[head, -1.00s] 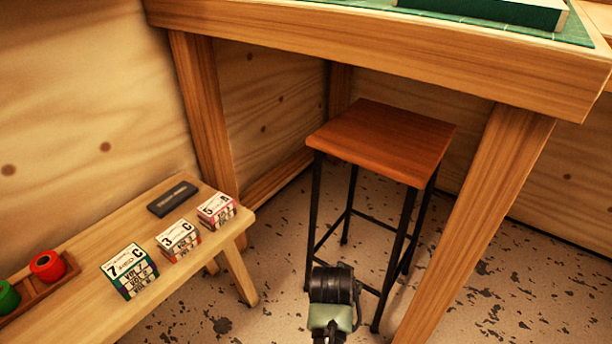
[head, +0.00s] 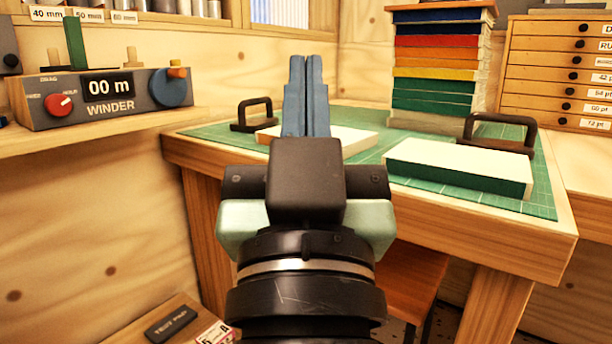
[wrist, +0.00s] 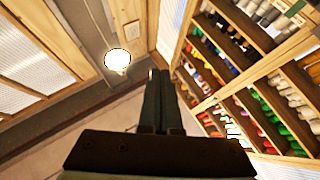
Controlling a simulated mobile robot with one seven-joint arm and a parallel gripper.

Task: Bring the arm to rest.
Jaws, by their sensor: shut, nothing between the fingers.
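My gripper (head: 306,62) stands raised in the middle of the head view, with its two blue fingers pointing up and closed together. Nothing is between them. My arm behind it hides part of the workbench and most of the stool (head: 405,290). In the wrist view the shut fingers (wrist: 156,75) point up toward the ceiling, with a lit lamp (wrist: 118,60) to their left and shelves of rolls (wrist: 235,75) to their right.
Behind the gripper is a workbench with a green mat (head: 395,150), a green-edged book block (head: 460,168) and dark-handled tools. A stack of coloured books (head: 440,70) stands at the back. A winder (head: 105,98) sits on a shelf at left. A drawer cabinet (head: 560,70) is at right.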

